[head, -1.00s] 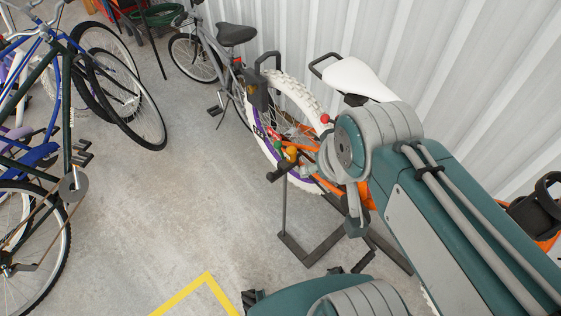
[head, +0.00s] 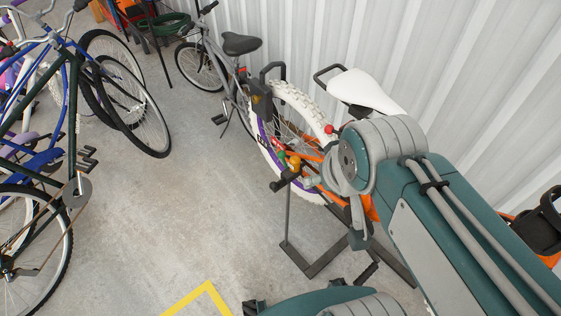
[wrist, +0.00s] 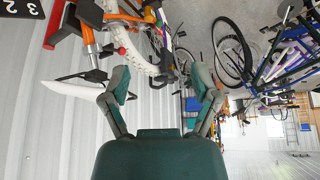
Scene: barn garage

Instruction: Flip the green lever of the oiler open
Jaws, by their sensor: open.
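A small cluster of red, green and yellow-orange parts sits by the white-tyred wheel in the head view. The small green part (head: 281,154) looks like the oiler's green lever, but it is too small to tell its position. A yellow-orange ball (head: 295,164) is beside it. In the wrist view my gripper (wrist: 163,88) is open, its two fingers spread apart with nothing between them. The coloured parts (wrist: 160,17) show at the top of the wrist view, beyond the fingertips. In the head view my arm hides most of my gripper.
An orange bicycle with a white-tyred wheel (head: 300,100) and white seat (head: 365,90) stands by the corrugated wall (head: 400,40), on a dark metal stand (head: 325,258). A grey bicycle (head: 235,85) is behind. Several bicycles (head: 75,150) stand left. The concrete floor (head: 165,215) between is clear.

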